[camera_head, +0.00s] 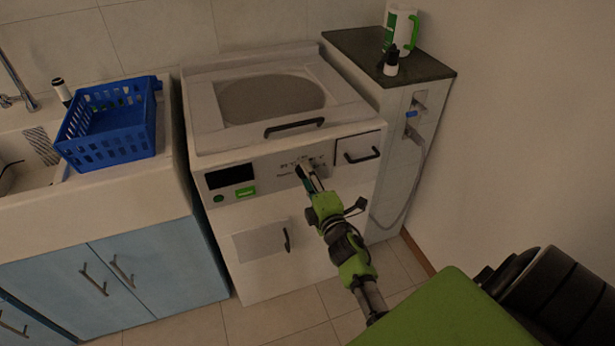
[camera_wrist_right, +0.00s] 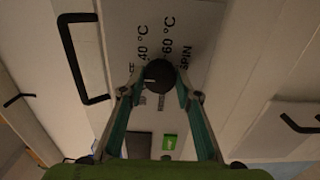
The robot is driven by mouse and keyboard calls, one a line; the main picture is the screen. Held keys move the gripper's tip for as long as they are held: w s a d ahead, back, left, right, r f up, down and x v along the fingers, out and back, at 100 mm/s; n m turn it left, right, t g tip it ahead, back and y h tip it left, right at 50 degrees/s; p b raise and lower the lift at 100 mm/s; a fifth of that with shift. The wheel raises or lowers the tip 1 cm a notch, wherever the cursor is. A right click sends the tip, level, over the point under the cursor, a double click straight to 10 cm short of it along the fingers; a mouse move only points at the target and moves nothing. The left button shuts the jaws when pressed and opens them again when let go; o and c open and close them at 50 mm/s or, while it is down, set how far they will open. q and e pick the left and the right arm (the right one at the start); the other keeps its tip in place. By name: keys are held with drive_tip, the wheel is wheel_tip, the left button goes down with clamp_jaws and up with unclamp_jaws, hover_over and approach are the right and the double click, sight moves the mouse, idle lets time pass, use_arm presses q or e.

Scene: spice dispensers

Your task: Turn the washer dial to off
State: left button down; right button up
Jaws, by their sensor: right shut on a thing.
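The washer (camera_head: 240,150) is a white top-loading machine in the middle of the head view. Its dial (camera_wrist_right: 159,75) is a black round knob on the front panel, with a light pointer line, and shows best in the right wrist view. Printed labels around it include 40 °C, 60 °C and SPIN. My right gripper (camera_wrist_right: 158,84) is shut on the dial, one finger on each side. In the head view the right gripper (camera_head: 304,170) reaches the panel and mostly hides the dial. My left gripper is not in view.
A dark display (camera_head: 230,175) and green button sit left on the panel. A drawer with a black handle (camera_head: 362,156) is right of the dial. A blue basket (camera_head: 111,151) stands by the sink. A cabinet with a dark top (camera_head: 350,45) holds a jug (camera_head: 397,30) and small bottle (camera_head: 391,65).

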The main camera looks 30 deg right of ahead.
drive_tip(key=o, duration=1.1)
drive_tip(key=v, duration=1.2)
